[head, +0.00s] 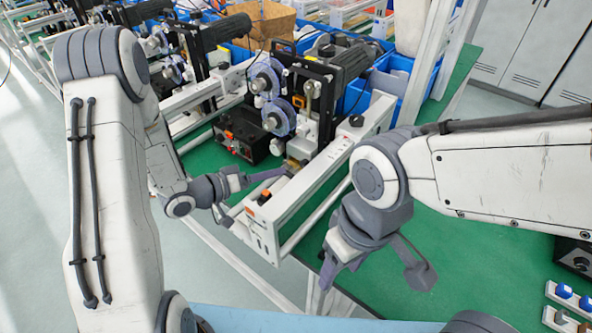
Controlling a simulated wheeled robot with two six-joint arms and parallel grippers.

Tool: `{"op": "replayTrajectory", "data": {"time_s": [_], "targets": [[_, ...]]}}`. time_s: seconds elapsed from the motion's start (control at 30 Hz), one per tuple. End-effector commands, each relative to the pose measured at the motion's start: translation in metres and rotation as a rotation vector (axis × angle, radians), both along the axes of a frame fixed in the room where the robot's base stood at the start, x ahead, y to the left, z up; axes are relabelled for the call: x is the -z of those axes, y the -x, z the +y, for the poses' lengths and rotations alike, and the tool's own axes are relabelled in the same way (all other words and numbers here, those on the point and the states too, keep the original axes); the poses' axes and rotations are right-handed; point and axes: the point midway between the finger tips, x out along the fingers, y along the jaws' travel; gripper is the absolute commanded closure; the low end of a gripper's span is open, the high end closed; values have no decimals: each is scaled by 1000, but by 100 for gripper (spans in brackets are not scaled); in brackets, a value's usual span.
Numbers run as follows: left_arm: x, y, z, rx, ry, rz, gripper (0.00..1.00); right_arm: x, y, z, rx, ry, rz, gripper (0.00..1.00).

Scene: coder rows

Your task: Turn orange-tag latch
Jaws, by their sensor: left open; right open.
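A coder machine with a black upright plate (325,100) and two blue-grey discs (270,78) stands on a white rail frame (305,187). A small orange part (264,197) sits on the near end of this frame. Another orange mark (300,101) shows on the black plate. I cannot tell which one is the orange-tag latch. My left gripper (255,196) is open at the left of the frame's near end, with its fingers beside the orange part; contact cannot be told. My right gripper (372,275) is open, pointing down at the right of the frame, with nothing between its fingers.
A black control box (248,135) stands left of the machine on the green table (470,245). Blue bins (360,97) and a cardboard box (265,22) are behind. More coder machines (200,40) stand at the upper left. The green surface at right is mostly clear.

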Motion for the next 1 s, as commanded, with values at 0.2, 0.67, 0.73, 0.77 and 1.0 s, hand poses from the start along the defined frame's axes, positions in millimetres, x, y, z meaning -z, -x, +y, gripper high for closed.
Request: {"op": "replayTrajectory", "data": {"time_s": [0.2,0.67,0.73,0.77,1.0], "targets": [[10,-26,-34,8,0,1,40,-10,0,0,0,0,0,40],[24,-53,-65,3,0,0,40,-17,0,0,0,0,0,40],[24,-54,-65,3,0,0,40,-17,0,0,0,0,0,40],[24,-53,-65,3,0,0,40,-17,0,0,0,0,0,40],[23,-53,-64,3,0,0,98,-16,0,0,0,0,0,40]]}}
